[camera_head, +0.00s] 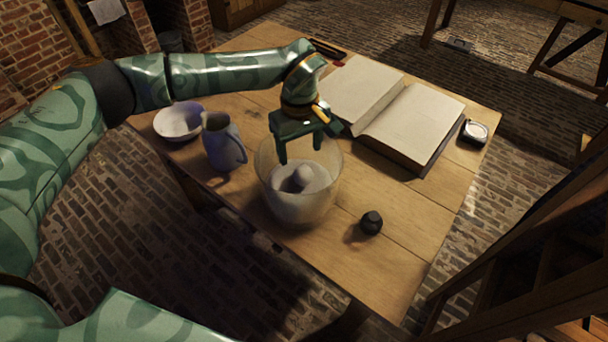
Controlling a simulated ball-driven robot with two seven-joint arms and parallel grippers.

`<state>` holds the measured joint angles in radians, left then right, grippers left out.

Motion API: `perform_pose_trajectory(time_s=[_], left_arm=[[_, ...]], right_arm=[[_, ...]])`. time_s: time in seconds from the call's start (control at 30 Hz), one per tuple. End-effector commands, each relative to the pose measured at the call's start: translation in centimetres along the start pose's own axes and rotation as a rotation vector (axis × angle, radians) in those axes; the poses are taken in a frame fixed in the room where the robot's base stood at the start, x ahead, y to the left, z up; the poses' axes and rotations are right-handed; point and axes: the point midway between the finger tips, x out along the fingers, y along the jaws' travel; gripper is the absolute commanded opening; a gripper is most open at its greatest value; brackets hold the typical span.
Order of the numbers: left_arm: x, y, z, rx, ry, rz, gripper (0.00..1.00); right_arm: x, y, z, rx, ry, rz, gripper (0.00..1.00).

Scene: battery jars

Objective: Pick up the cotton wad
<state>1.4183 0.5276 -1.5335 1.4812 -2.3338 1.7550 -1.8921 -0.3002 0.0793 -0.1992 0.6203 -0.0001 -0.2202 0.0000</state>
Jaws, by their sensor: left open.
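A glass jar (336,168) stands near the front edge of the wooden table. Inside it is a pale vessel or filling, and a small whitish round lump (303,174) that looks like the cotton wad; a dark hollow shows beside it. My left gripper (300,152) points down over the back of the jar's mouth, its two fingers apart with nothing seen between them. The fingertips appear above the lump and apart from it; their exact depth in the jar is hard to tell. My right gripper is not in view.
A blue-grey jug (223,145) stands left of the jar, with a white bowl (180,121) behind it. A dark round object (371,222) lies right of the jar. An open book (408,122) fills the back right, beside a small round metal case (474,131).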

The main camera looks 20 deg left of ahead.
Motion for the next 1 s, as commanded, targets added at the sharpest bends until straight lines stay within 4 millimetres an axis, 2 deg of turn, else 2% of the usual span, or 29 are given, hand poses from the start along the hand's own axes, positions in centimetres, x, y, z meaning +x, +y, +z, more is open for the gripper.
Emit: perform_pose_trajectory(time_s=[0.03, 0.1, 0.37, 0.6, 0.7, 0.87, 0.9, 1.0], left_arm=[[1.4, 0.0, 0.1, 0.000, -0.005, -0.004, 0.65], [2.5, 0.0, 0.1, 0.000, -0.004, -0.002, 0.65], [4.3, 0.2, 0.1, 0.000, -0.003, 0.001, 0.65], [8.2, 0.8, 0.1, 0.000, -0.006, -0.002, 0.65], [8.9, 0.8, 0.0, -0.001, -0.003, 0.000, 0.65], [8.7, 0.8, 0.0, 0.000, -0.001, 0.002, 0.65], [8.7, 0.8, 0.0, 0.000, -0.001, 0.002, 0.59], [8.7, 0.8, 0.0, 0.000, -0.002, 0.002, 0.32]], right_arm=[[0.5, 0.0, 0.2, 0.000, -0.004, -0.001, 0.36], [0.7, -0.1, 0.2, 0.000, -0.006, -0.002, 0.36], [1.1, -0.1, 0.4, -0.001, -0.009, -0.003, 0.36], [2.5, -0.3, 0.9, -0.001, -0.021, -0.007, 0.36], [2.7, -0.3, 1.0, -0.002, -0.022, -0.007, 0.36], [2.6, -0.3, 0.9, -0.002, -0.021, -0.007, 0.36], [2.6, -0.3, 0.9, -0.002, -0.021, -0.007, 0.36], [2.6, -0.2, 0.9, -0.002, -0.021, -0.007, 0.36]])
